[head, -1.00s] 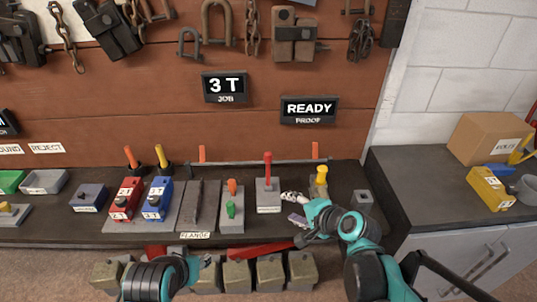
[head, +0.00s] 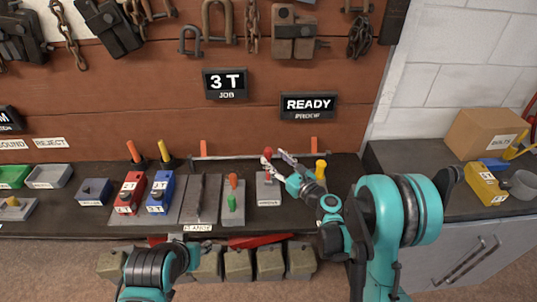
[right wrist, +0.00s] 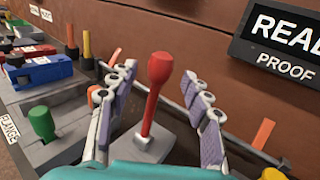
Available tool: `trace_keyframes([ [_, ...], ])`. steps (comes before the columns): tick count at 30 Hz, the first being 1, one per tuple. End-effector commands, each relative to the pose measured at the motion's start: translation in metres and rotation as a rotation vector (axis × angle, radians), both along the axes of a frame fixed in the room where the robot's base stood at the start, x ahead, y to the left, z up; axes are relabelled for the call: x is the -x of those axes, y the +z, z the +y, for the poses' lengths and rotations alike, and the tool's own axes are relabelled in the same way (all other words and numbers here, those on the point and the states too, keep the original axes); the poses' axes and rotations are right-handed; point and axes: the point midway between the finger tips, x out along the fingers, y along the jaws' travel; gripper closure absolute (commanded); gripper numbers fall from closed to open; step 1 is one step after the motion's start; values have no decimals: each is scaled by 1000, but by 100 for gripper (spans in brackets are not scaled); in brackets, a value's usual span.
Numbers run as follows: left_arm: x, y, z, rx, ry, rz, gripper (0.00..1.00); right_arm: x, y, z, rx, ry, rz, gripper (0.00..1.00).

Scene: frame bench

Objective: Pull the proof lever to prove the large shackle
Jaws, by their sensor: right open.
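The proof lever is a red-knobbed lever (head: 268,152) on a grey block (head: 268,190) at the back right of the bench. In the right wrist view the red lever (right wrist: 157,85) stands, slightly tilted, between the fingers of my right gripper (right wrist: 160,78). Those fingers are open on either side of it, with gaps showing. In the head view my right gripper (head: 277,158) is at the lever's knob. My left gripper (head: 206,249) is low at the bench's front edge, and its fingers are too unclear to read. A large shackle (head: 217,20) hangs on the wall; whether it is the one in the task is unclear.
The proof display (head: 308,105) reads READY and the job display (head: 225,84) reads 3 T. A green-handled lever (head: 232,203) and a yellow-topped post (head: 321,170) stand either side of the red lever. Red (head: 130,193) and blue (head: 160,193) blocks stand left.

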Motion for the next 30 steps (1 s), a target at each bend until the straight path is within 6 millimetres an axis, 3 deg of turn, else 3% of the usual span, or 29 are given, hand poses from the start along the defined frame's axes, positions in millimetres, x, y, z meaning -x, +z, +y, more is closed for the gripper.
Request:
trace_keyframes([
  [7, 0, -7, 0, 0, 0, 0, 60, -26, -1, 20, 2, 3, 0, 51],
  [17, 0, -7, 0, 0, 0, 0, 60, -31, 0, 23, 3, 1, -1, 51],
  [23, 0, -7, 0, 0, 0, 0, 60, -31, 0, 23, 3, 1, -1, 99],
  [30, 0, -8, 0, 0, 0, 0, 60, -32, 0, 23, 3, 1, -6, 100],
])
